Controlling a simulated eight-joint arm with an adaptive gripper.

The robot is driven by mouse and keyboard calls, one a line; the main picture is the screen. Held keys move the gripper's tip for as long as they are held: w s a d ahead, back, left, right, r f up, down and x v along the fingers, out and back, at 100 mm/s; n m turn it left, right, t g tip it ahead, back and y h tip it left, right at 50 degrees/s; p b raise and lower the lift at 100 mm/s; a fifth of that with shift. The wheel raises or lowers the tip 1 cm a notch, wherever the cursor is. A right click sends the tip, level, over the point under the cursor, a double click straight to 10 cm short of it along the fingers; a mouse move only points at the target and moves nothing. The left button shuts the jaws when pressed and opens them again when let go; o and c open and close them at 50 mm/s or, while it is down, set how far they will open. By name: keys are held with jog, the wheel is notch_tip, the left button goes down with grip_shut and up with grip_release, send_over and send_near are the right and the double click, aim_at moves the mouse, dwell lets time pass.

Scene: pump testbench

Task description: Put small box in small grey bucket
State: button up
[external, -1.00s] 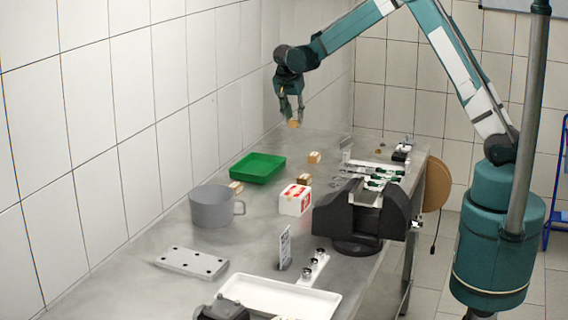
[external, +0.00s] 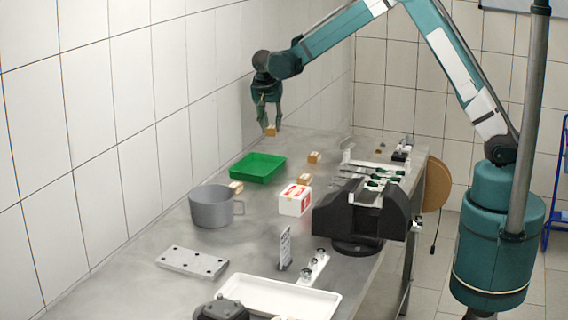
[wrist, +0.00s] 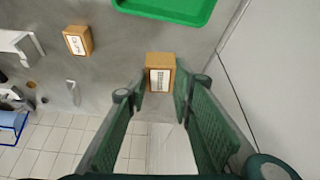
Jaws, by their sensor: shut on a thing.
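My gripper (external: 268,124) is shut on a small box (external: 271,130), a light brown block held above the table behind the green tray. In the wrist view the small box (wrist: 160,72) sits between the fingertips of my gripper (wrist: 158,92), a white label showing on it. The small grey bucket (external: 211,208), a round grey container with a side handle, stands on the table nearer the camera, beyond the green tray from my gripper. The bucket is not in the wrist view.
A green tray (external: 258,168) lies between my gripper and the bucket. Other small boxes (external: 314,157) (external: 236,187) (external: 304,179) and a red-and-white box (external: 294,201) stand on the table. A black vise-like fixture (external: 361,217) is at the right. The tiled wall runs along the left.

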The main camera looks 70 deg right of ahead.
aim_at(213, 205)
jog(key=w+a+n+t, duration=0.1)
jog(key=a+n, duration=0.1)
jog(key=a, duration=1.3)
jog(key=w+a+n+t, duration=0.1)
jog(key=w+a+n, duration=0.1)
jog(key=a, duration=1.2)
jog(key=s+a+n, duration=0.1)
jog(key=s+a, duration=0.2)
jog(key=a, duration=1)
jog(key=s+a+n+y, duration=0.1)
jog(key=s+a+n, duration=0.1)
jog(key=a, duration=1)
jog(key=shift+s+a+r+t, duration=0.3)
jog(key=shift+s+a, duration=0.1)
jog(key=shift+s, duration=0.05)
jog(key=shift+f, duration=3.15)
jog(key=shift+f, duration=1.85)
jog(key=shift+f+b, duration=0.2)
jog(key=shift+b, duration=0.15)
